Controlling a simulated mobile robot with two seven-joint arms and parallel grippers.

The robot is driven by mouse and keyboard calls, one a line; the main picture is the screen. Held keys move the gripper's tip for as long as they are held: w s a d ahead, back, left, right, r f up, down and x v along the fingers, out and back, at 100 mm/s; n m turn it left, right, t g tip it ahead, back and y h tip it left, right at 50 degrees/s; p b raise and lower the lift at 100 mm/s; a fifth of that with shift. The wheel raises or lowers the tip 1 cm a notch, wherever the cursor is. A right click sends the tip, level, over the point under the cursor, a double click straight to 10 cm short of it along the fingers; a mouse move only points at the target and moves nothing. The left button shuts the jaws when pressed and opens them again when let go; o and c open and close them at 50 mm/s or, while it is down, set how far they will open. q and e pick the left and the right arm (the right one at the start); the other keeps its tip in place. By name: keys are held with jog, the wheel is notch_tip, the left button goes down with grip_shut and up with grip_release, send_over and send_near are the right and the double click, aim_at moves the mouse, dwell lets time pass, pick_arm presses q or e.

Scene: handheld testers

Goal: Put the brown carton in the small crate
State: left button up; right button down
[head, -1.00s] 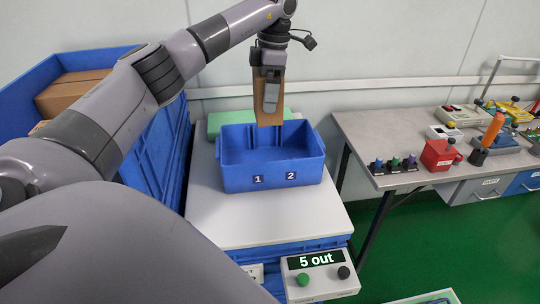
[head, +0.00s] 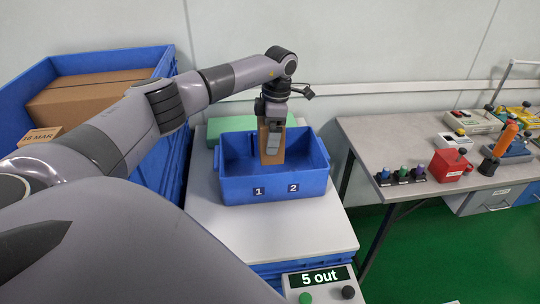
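My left gripper (head: 273,132) points straight down over the small blue crate and is shut on the brown carton (head: 271,150). The carton hangs upright, and its lower part is inside the crate's opening. I cannot tell whether it touches the crate floor. The small crate (head: 275,190) stands on a white platform and carries the labels 1 and 2 on its front wall. The carton is nearer the back and right of the middle. My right gripper is not in view.
A large blue bin (head: 95,63) with brown boxes (head: 85,100) stands at the left. A green block (head: 225,127) lies behind the crate. A "5 out" display (head: 319,277) is in front. A grey table (head: 360,135) at the right holds testers and a red box (head: 449,166).

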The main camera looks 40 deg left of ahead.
pick_arm(q)
jog(key=shift+f, duration=3.8)
jog(key=shift+f, duration=0.1)
jog(key=o, duration=0.8)
jog(key=r, duration=0.8)
jog(key=w+d+r, duration=0.1)
jog(key=r, duration=0.3)
jog(key=shift+w+b, duration=0.1)
jog(key=shift+b, duration=0.3)
